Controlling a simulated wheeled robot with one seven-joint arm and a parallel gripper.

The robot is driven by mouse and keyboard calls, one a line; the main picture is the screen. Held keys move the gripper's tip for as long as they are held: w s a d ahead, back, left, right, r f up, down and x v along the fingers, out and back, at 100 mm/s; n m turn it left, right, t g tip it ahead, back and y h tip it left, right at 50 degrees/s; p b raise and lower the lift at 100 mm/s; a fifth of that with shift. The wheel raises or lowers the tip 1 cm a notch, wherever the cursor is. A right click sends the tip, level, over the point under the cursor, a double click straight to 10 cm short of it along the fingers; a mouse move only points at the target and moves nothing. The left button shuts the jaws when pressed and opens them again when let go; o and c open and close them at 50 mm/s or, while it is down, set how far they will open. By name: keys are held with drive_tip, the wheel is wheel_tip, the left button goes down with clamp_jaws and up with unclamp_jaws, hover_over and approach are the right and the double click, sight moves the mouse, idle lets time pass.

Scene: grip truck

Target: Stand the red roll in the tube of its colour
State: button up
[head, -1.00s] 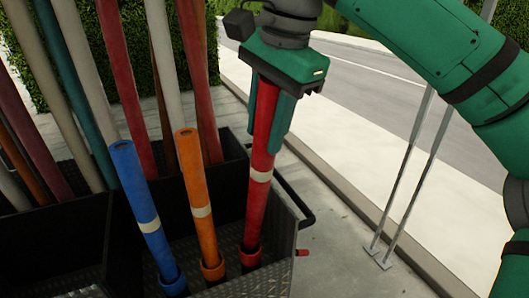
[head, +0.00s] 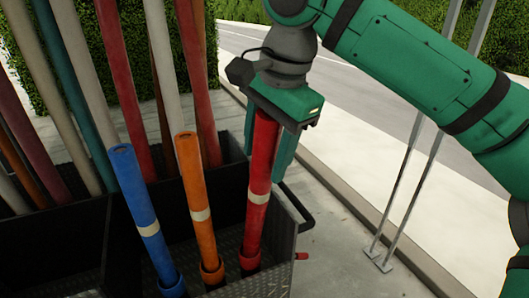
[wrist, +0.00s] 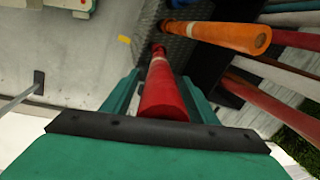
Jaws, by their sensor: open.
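The red roll (head: 259,175), with a pale band, stands nearly upright with its lower end inside the short red tube (head: 250,261) at the right of the black bin. My gripper (head: 268,145) is open at the roll's upper end, a finger to either side. In the wrist view the red roll (wrist: 164,92) lies between the spread fingers, with gaps visible beside it. The roll's foot is hidden inside the tube.
An orange roll (head: 194,185) and a blue roll (head: 139,205) stand in matching tubes to the left. Several long poles (head: 115,80) lean behind them. A black handle rail (head: 300,212) and thin metal posts (head: 408,190) stand to the right.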

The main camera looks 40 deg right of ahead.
sight(268, 132)
drive_tip(key=shift+f, duration=0.2)
drive_tip(key=v, duration=1.1)
drive_tip(key=shift+s+f, duration=0.1)
drive_tip(key=shift+s, duration=0.1)
